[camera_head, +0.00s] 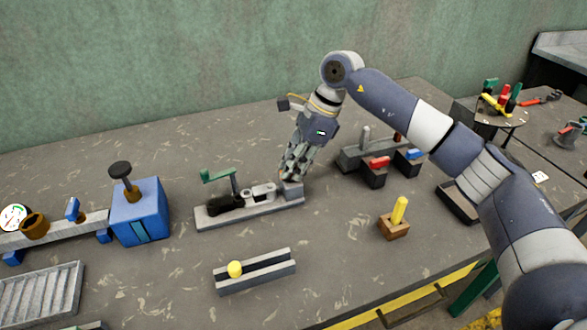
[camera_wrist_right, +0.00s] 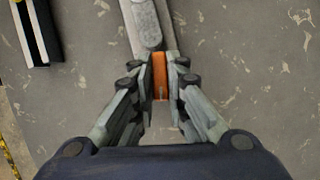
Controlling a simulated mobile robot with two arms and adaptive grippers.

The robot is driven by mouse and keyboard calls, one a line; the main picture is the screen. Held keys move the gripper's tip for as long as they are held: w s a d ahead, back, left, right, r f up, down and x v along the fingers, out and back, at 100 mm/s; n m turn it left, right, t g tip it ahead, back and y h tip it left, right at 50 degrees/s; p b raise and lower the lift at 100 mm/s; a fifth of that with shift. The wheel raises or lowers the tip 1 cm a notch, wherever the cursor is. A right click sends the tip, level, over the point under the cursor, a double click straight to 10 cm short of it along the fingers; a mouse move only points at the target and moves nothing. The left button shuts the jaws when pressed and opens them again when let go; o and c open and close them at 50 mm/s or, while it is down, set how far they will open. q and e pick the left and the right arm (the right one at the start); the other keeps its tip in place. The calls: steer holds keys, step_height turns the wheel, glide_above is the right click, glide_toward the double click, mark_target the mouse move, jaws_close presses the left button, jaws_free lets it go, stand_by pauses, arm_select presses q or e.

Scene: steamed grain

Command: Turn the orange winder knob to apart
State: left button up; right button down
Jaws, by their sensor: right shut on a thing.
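The orange winder knob (camera_wrist_right: 159,76) shows in the right wrist view, between the fingers of my right gripper (camera_wrist_right: 160,84). The gripper is shut on it, with a finger on each side. In the head view my right gripper (camera_head: 290,176) reaches down to the right end of a long grey device (camera_head: 250,210), and its fingers hide the knob there. The device has a green-handled crank (camera_head: 217,175) and a black part near its left end. How far the knob is turned cannot be told. My left gripper is not in view.
A blue box (camera_head: 140,213) with a black-topped post stands to the left. A yellow peg in a wooden block (camera_head: 394,226) and small red- and blue-topped blocks (camera_head: 374,172) are to the right.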

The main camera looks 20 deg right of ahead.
steer(key=shift+w+n+g, duration=0.1)
steer(key=shift+n+g, duration=0.3)
steer(key=shift+n, duration=0.7)
steer(key=c, duration=1.6)
jaws_free()
steer(key=shift+r, duration=0.1)
steer(key=v, duration=1.1)
steer(key=shift+d+r, duration=0.15)
steer(key=shift+r, duration=0.25)
steer(key=shift+w, duration=0.1)
